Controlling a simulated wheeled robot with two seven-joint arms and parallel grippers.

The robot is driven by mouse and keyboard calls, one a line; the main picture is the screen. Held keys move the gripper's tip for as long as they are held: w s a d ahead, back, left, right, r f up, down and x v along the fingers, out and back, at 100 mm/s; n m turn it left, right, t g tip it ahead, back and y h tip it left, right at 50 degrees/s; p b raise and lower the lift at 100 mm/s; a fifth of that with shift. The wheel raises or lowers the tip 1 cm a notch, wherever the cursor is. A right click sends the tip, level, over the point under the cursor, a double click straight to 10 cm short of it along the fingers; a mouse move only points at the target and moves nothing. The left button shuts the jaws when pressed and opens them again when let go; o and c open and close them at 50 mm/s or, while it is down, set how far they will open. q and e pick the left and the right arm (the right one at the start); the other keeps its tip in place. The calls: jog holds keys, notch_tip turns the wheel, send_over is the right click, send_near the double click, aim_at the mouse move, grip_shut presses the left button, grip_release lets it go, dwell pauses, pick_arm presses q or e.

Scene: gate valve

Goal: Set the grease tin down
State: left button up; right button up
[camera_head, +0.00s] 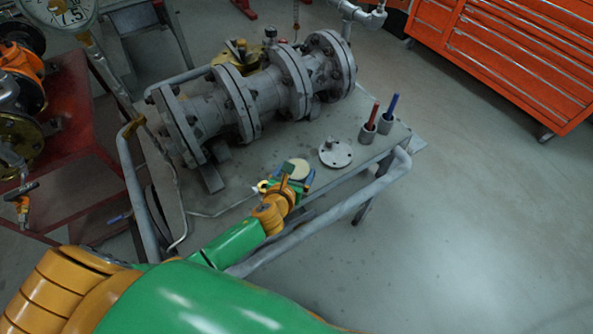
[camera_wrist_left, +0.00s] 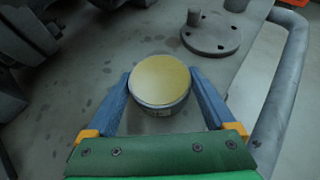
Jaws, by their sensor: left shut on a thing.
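The grease tin (camera_wrist_left: 160,80) is a short round tin with a flat yellowish top. My left gripper (camera_wrist_left: 160,98) is shut on it, with a blue finger on each side of the tin in the left wrist view. In the head view the tin (camera_head: 297,168) shows at the end of my green and orange left arm, with my left gripper (camera_head: 294,176) around it, over the front part of the grey bench (camera_head: 225,185). I cannot tell whether the tin's base touches the bench top. My right gripper is not in view.
A grey flanged gate valve (camera_head: 240,105) lies along the back of the bench. A round flange plate (camera_head: 335,153) lies right of the tin. Two cups with a red handle (camera_head: 370,118) and a blue handle (camera_head: 389,114) stand farther right. A grey rail (camera_head: 335,212) runs along the front edge.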

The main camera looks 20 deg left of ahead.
pick_arm(q)
jog(key=o, duration=1.3)
jog(key=shift+s+r, duration=0.25)
jog(key=p+v, duration=0.2)
jog(key=v, duration=0.9)
jog(key=shift+s+d+p, duration=0.1)
jog(key=shift+s+p, duration=0.15)
jog(key=shift+p, duration=0.15)
